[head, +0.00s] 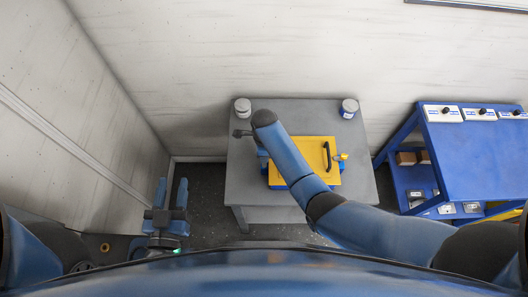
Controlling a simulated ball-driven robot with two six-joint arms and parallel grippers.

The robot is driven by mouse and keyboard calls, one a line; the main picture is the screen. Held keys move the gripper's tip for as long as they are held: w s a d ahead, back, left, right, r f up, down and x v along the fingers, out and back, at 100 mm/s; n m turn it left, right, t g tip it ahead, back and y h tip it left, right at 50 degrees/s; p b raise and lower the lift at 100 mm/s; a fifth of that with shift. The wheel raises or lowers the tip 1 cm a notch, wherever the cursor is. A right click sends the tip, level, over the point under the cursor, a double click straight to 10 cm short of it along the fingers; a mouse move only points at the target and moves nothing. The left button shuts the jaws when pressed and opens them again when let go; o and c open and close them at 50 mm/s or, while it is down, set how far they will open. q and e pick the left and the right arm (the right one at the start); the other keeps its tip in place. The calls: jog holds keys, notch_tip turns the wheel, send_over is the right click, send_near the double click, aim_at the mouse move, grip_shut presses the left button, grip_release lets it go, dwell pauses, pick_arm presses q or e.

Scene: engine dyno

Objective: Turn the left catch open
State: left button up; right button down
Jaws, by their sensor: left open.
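A yellow lid (315,150) with a black bar handle (326,157) sits on a blue case on the grey table. A small yellow catch (341,157) shows at its right side. The left catch is hidden behind my right arm, which reaches in from the right across the lid's left part. My right gripper's fingers cannot be made out; a dark part (241,133) shows just left of that arm's far end. My left gripper (171,184) is open and empty, low at the left, apart from the table, with its two fingers pointing up in the picture.
The grey table (290,112) carries a white-topped can (243,106) at its back left and a blue-and-white can (348,108) at its back right. A blue workbench (482,150) with several switch boxes stands at the right. Walls are behind and left.

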jog(key=shift+m, duration=0.3)
jog(key=c, duration=0.8)
grip_release()
jog(key=shift+c, duration=0.2)
jog(key=shift+r, duration=0.15)
notch_tip(320, 180, up, 10)
jog(key=b, duration=0.1)
jog(key=shift+r, duration=0.25)
